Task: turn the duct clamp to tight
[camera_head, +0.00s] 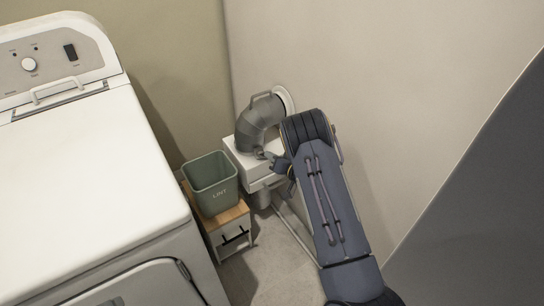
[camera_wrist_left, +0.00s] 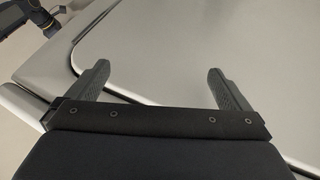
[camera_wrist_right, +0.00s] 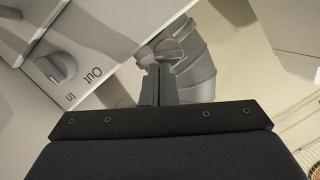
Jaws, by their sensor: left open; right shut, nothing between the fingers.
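The grey ribbed duct (camera_head: 258,122) bends from the wall down to a white box (camera_head: 246,166). In the right wrist view the duct (camera_wrist_right: 198,70) has a clamp with a round grey turn-knob (camera_wrist_right: 169,48) just beyond my fingertips. My right gripper (camera_wrist_right: 160,68) is shut and empty, pointing at the clamp; I cannot tell if it touches. In the head view the right gripper (camera_head: 271,160) is at the duct's lower end, partly hidden by my arm. My left gripper (camera_wrist_left: 158,75) is open and empty over a white appliance surface; it is outside the head view.
A second knob (camera_wrist_right: 57,67) marked In and Out sits on the white box. A green lint bin (camera_head: 211,183) stands on a small wood-topped stand (camera_head: 229,215). The white dryer (camera_head: 80,180) fills the left. Walls close in behind and right of the duct.

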